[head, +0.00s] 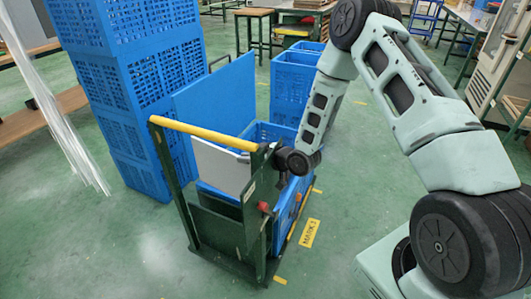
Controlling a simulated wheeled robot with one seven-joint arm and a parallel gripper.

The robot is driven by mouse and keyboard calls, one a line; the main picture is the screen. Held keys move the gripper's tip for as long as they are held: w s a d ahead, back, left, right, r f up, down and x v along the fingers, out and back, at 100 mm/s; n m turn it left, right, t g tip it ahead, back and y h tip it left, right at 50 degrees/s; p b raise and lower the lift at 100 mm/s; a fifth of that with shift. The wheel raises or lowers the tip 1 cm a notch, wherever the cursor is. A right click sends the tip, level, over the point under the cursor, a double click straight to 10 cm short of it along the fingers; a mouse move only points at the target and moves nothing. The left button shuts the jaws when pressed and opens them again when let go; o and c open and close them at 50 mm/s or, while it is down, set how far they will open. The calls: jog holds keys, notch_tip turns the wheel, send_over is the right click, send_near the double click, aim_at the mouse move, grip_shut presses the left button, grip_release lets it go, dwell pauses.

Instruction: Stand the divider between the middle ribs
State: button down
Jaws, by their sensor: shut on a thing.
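The divider (221,168) is a pale grey-white flat panel. It stands roughly upright, a little tilted, above and partly inside a blue crate (296,200) on a dark green trolley. My gripper (266,160) reaches in from the right and is shut on the divider near its right edge. The fingertips are mostly hidden behind the trolley's post. The crate's inside and its ribs are hidden from this view, so I cannot tell whether the divider's lower edge sits between ribs.
The trolley's yellow handle bar (200,134) crosses in front of the divider. A flat blue panel (215,95) stands upright behind it. Stacked blue crates (125,85) rise at the left, with more blue crates (293,82) behind. The floor at front left is clear.

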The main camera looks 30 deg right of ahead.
notch_tip(320, 180, down, 21)
jog(key=a+n+y+b, duration=0.1)
jog(key=a+b, duration=0.1)
jog(key=b, duration=1.3)
jog(key=shift+a+g, duration=0.2)
jog(key=shift+g, duration=0.2)
jog(key=c, duration=1.4)
grip_release()
jog(key=p, duration=0.2)
send_near(271, 205)
jog(key=x, duration=0.4)
jog(key=shift+w+f, duration=0.15)
jog(key=shift+f, duration=0.15)
jog(key=shift+w+n, duration=0.1)
jog(key=shift+n, duration=0.2)
